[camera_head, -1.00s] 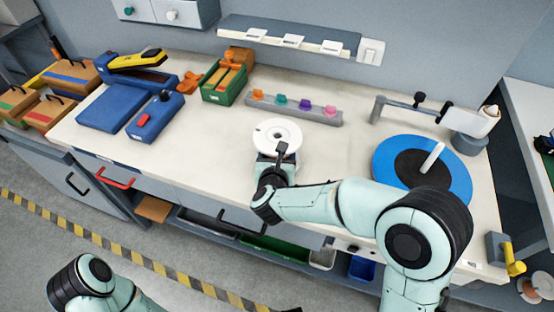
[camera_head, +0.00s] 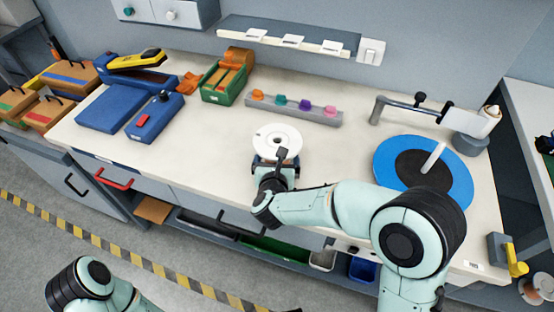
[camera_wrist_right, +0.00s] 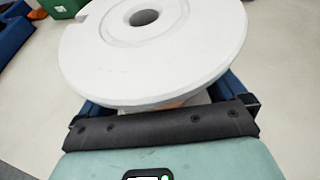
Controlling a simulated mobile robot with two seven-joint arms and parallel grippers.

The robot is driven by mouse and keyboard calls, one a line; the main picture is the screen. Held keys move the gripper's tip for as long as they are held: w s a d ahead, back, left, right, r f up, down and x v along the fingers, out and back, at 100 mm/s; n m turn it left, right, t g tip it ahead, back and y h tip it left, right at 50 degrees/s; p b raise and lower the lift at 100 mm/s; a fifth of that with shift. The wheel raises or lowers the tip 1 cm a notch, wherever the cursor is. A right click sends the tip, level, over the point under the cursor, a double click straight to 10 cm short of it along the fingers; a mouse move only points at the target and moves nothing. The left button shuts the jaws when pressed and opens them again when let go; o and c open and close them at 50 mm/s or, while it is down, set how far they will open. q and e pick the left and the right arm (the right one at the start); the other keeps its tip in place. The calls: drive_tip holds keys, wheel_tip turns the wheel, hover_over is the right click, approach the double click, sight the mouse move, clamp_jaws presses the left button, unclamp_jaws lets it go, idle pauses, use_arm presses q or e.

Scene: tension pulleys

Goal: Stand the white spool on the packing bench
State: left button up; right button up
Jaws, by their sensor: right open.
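The white spool (camera_head: 277,139) is upright near the front edge of the packing bench (camera_head: 210,147), its round top flange and centre hole facing up. The right wrist view shows the flange close (camera_wrist_right: 155,45), with a bit of orange below it. My right gripper (camera_head: 275,165) is open at the spool's front side. Its dark blue fingers (camera_wrist_right: 165,105) reach to either side below the flange and are partly hidden by it. The spool's lower part and its contact with the bench are hidden. Part of my left arm shows at bottom left, but its gripper does not.
A blue turntable disc (camera_head: 455,180) with a white post is at right. A grey rack with coloured knobs (camera_head: 295,108) stands behind the spool. A green bin (camera_head: 225,84) and blue devices (camera_head: 154,116) are at left. Bench surface beside the spool is clear.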

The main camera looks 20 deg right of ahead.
drive_tip(key=shift+r, duration=0.25)
drive_tip(key=v, duration=1.2)
drive_tip(key=shift+f, duration=0.15)
